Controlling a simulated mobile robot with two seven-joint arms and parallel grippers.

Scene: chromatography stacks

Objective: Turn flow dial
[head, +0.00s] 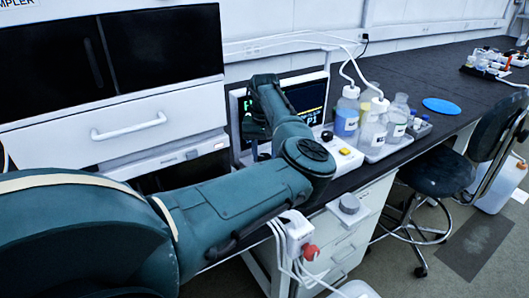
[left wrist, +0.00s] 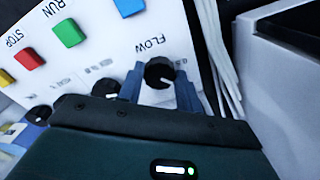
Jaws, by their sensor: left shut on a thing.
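The flow dial (left wrist: 159,73) is a round black knob with a white pointer mark, on a white panel (left wrist: 103,60) beside the printed word FLOW. My left gripper (left wrist: 160,82) has its two blue fingers on either side of the dial and is shut on it. In the head view my left arm reaches in from the left, bends and folds back towards the screen; it hides the dial and the fingertips. My right gripper is not in view.
The panel has a green RUN button (left wrist: 68,31), a red STOP button (left wrist: 28,57), a blue button (left wrist: 128,6) and other black knobs. Bottles (head: 373,128) stand in a tray right of the screen (head: 308,96). A blue disc (head: 441,106) lies on the bench; a stool (head: 440,172) stands in front.

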